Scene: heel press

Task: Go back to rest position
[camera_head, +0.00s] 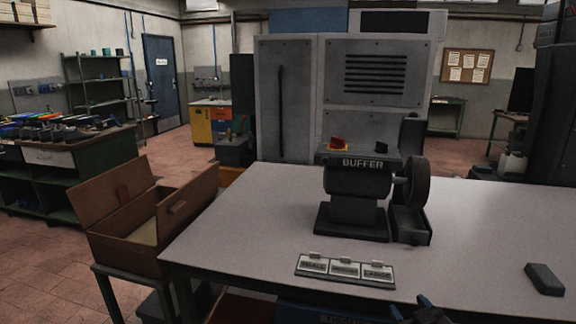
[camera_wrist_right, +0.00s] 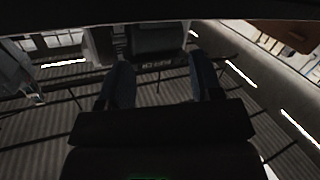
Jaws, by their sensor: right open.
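My right gripper (camera_head: 411,308) shows at the bottom edge of the head view, low in front of the table's near edge. Only its fingertips and a little of its body are in frame. In the right wrist view the two fingers of the right gripper (camera_wrist_right: 162,84) stand wide apart with nothing between them. My left gripper is in neither view.
A pale table (camera_head: 480,225) carries a buffer machine (camera_head: 358,190), a three-part labelled plate (camera_head: 345,270) and a dark block (camera_head: 545,279). An open brown box (camera_head: 130,215) stands left of the table. A grey cabinet (camera_head: 285,100) stands behind.

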